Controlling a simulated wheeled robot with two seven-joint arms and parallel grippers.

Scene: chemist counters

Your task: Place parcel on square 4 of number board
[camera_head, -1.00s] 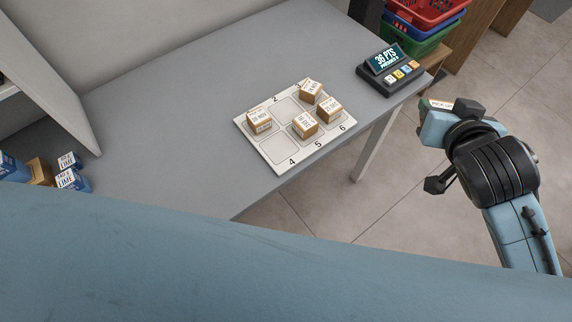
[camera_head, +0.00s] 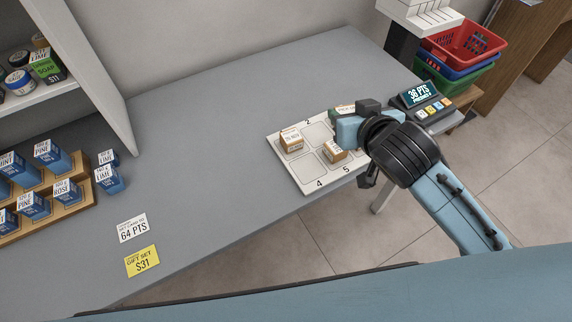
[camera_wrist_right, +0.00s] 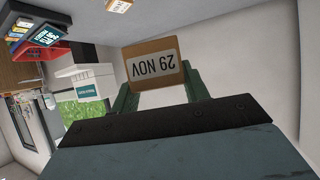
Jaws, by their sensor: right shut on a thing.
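My right gripper (camera_head: 345,122) hangs over the far right part of the white number board (camera_head: 281,152). It is shut on a small brown parcel (camera_head: 344,110) with a pale label. In the right wrist view the held parcel (camera_wrist_right: 152,62) is between the fingers, with its label reading 29 NOV upside down. Square 4 (camera_head: 308,168) is bare, at the near left of the board. Parcels stand on the far left square (camera_head: 291,141) and on square 5 (camera_head: 334,152). My right arm hides the board's right column. My left gripper is not in view.
A points display (camera_head: 422,96) and stacked baskets (camera_head: 465,45) stand right of the board. The grey counter left of the board is clear.

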